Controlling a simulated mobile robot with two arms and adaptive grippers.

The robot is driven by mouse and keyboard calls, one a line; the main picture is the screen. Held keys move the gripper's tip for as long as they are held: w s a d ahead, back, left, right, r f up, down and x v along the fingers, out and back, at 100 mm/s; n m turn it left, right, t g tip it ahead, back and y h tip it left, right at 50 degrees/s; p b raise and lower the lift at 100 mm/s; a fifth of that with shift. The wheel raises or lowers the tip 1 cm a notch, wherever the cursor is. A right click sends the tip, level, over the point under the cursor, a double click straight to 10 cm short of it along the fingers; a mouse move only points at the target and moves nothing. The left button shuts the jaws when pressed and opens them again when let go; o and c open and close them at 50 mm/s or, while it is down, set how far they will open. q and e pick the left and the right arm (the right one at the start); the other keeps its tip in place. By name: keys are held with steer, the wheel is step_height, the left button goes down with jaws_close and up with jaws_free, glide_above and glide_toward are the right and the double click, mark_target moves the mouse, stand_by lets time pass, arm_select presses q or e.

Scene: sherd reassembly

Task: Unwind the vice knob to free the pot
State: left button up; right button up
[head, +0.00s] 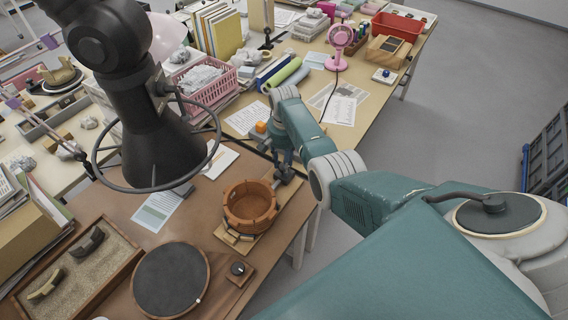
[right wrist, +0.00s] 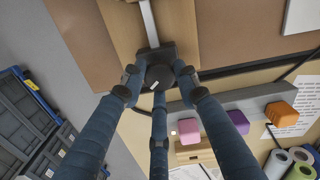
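The reddish-brown pot (head: 250,207), with visible joint lines between its sherds, sits upright in the vice on a wooden board (head: 263,238). The dark vice knob (right wrist: 158,78) is at the end of the board, in the middle of the right wrist view, with a small white mark on it. My right gripper (head: 285,167) reaches down to the knob at the pot's far right. In the right wrist view its three blue fingers (right wrist: 160,85) converge around the knob, with the tips seemingly against it. The pot is not visible in that view. My left gripper is not in view.
A black cone with a ring (head: 155,140) hangs left of the pot. An orange block (head: 261,127) stands just behind my right gripper.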

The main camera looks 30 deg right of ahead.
steer(key=c, duration=0.4)
steer(key=shift+c, duration=0.2)
steer(key=shift+r+n+p, duration=0.1)
steer(key=shift+n+p, duration=0.2)
steer(key=shift+n, duration=0.3)
steer(key=shift+n+p, duration=0.35)
steer(key=shift+n, duration=0.85)
steer(key=n, duration=0.3)
steer(key=shift+n+p, duration=0.3)
steer(key=shift+p, duration=0.05)
steer(key=n, duration=1.3)
steer(key=shift+n, duration=0.3)
steer(key=n, duration=0.3)
steer(key=shift+n, duration=0.3)
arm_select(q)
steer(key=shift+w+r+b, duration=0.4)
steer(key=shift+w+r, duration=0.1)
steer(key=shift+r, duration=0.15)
arm_select(e)
steer(key=shift+n, duration=1.9)
